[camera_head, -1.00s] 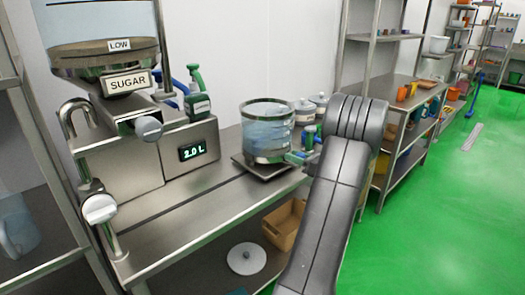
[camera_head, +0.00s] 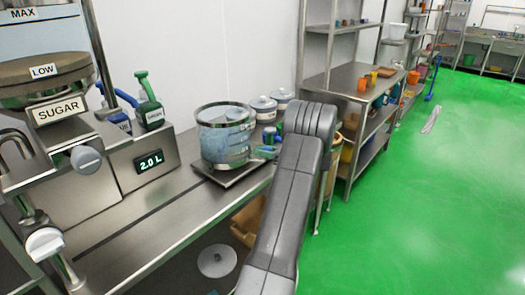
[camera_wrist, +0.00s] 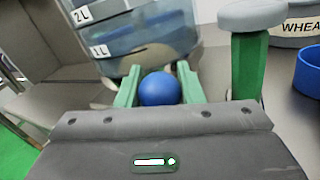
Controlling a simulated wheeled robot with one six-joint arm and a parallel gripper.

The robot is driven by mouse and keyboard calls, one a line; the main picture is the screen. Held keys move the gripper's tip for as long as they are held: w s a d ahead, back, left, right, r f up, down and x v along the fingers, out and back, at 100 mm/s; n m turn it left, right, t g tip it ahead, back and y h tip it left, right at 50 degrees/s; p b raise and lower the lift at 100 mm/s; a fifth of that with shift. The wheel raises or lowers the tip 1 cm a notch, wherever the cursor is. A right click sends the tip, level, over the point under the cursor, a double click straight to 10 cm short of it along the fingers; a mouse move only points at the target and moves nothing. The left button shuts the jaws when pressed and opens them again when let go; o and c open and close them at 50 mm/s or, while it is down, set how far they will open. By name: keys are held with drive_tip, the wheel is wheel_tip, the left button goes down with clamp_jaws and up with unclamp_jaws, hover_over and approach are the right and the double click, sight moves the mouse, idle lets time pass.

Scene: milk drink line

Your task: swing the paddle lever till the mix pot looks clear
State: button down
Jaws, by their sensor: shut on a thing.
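The clear mix pot (camera_head: 226,140) stands on a flat plate on the steel bench, left of my arm. Bluish liquid shows inside it. In the wrist view the pot (camera_wrist: 112,50) is close ahead, with 1 L and 2 L marks and a pale tan patch low in the liquid. My gripper (camera_wrist: 158,72) has its green fingers shut on a round blue knob (camera_wrist: 158,89), which I take for the paddle lever's end. The lever's shaft is hidden. In the head view my arm and a clutter of small blue and green parts beside the pot hide the grip.
A green post with a grey cap (camera_wrist: 252,60) stands right of my gripper. A blue ring-like cup (camera_wrist: 309,72) and a wheat-labelled pot (camera_wrist: 298,27) are further right. The sugar dispenser (camera_head: 45,85) is at the bench's left.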

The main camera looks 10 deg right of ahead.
drive_tip(key=c, duration=1)
unclamp_jaws()
drive_tip(key=v, duration=1.3)
drive_tip(key=shift+d+b, duration=0.4)
drive_tip(key=shift+b, duration=0.05)
drive_tip(key=shift+s, duration=0.15)
